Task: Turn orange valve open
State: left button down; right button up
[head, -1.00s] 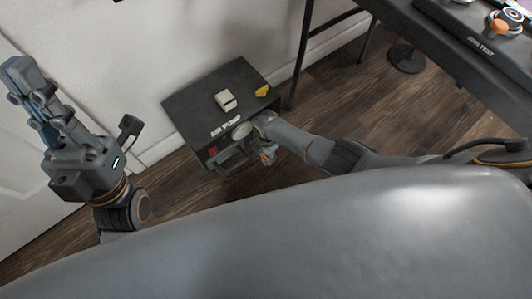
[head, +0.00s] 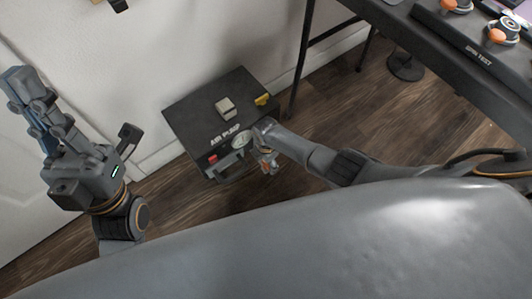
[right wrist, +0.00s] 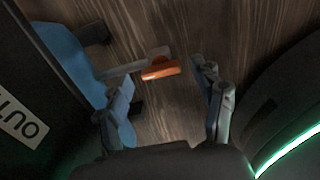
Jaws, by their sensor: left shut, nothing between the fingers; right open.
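The orange valve handle (right wrist: 160,72) shows in the right wrist view, joined to a grey piece on its left. My right gripper (right wrist: 168,80) is open, with one finger on each side of the handle in the picture; I cannot tell whether either touches it. In the head view my right gripper (head: 265,160) is at the front right of the black air pump box (head: 190,115). A small patch of orange shows by its fingers, too small to make out. My left gripper (head: 20,80) is shut and empty, raised at the left, away from the box.
The box carries a round gauge (head: 242,140), a red part (head: 213,158), a yellow part (head: 262,99) and a pale block (head: 225,107). A dark table (head: 450,55) stands at upper right. A white wall (head: 215,50) is behind. Wood floor (head: 340,110) is open between.

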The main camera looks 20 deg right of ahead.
notch_tip(320, 180, up, 11)
jog(key=shift+r, duration=0.2)
dwell(0.4)
dwell(0.3)
jog(key=shift+s, duration=0.1)
